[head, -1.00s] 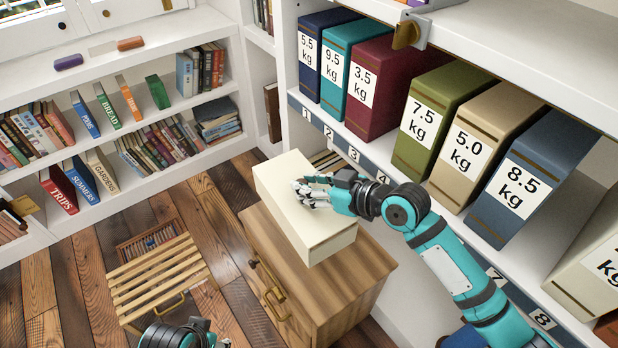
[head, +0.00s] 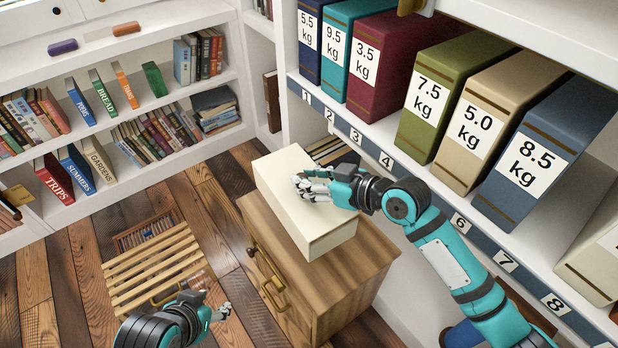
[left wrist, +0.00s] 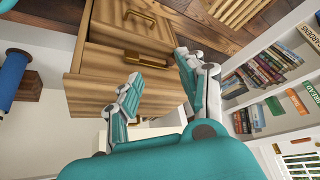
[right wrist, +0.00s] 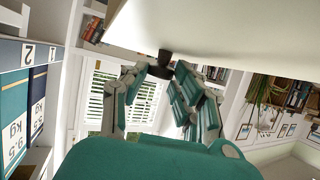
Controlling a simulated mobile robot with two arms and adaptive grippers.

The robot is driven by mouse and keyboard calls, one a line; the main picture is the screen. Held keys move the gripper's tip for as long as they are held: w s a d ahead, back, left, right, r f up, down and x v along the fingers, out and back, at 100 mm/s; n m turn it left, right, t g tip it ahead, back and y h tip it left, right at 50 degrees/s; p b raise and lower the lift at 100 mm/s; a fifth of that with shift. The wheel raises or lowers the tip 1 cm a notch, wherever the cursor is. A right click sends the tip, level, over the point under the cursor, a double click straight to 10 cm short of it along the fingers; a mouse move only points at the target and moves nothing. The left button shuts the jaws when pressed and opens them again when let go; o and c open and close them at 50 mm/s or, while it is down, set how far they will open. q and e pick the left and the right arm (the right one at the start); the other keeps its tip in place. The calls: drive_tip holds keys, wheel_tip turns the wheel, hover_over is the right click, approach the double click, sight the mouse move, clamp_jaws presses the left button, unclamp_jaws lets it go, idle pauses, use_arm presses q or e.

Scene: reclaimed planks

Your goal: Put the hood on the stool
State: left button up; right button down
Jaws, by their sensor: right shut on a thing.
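The hood, which I take to be the cream box (head: 285,192), sits on top of the wooden drawer cabinet (head: 366,268). My right gripper (head: 312,186) is over the top of the hood. In the right wrist view its fingers (right wrist: 165,78) are closed around a dark knob (right wrist: 164,58) below the cream surface (right wrist: 225,30). The stool, a low slatted wooden piece (head: 155,270), stands on the floor left of the cabinet, its slats bare. My left gripper (head: 222,311) is near the stool's front right side. In the left wrist view its fingers (left wrist: 160,75) are spread and empty.
Shelves with weight-labelled binders (head: 430,108) stand close behind my right arm. Low bookshelves (head: 150,125) line the back left. The cabinet's brass handles (head: 270,292) face the stool.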

drive_tip(key=shift+f, duration=0.35)
drive_tip(key=shift+f+b, duration=0.6)
drive_tip(key=shift+b, duration=0.3)
drive_tip(key=shift+f+b, duration=0.25)
drive_tip(key=shift+b, duration=0.05)
drive_tip(key=shift+f, duration=0.1)
use_arm(q)
drive_tip(key=w+d+r+t+h+b, duration=0.2)
drive_tip(key=w+d+r+t+h, duration=0.25)
drive_tip(key=w+r+t, duration=0.9)
use_arm(e)
wheel_tip(320, 180, down, 2)
wheel_tip(320, 180, down, 3)
drive_tip(key=shift+r+b, duration=0.1)
drive_tip(key=shift+b, duration=0.95)
use_arm(q)
drive_tip(key=s+r+t+h, duration=0.1)
drive_tip(key=s+r+t, duration=0.2)
drive_tip(key=r, duration=0.3)
drive_tip(key=s+d+r+t+h+b, duration=0.1)
drive_tip(key=s+r+t, duration=0.2)
drive_tip(key=r, duration=0.4)
drive_tip(key=shift+s+m, duration=0.4)
drive_tip(key=shift+s, duration=0.1)
use_arm(e)
drive_tip(key=shift+f, duration=1.05)
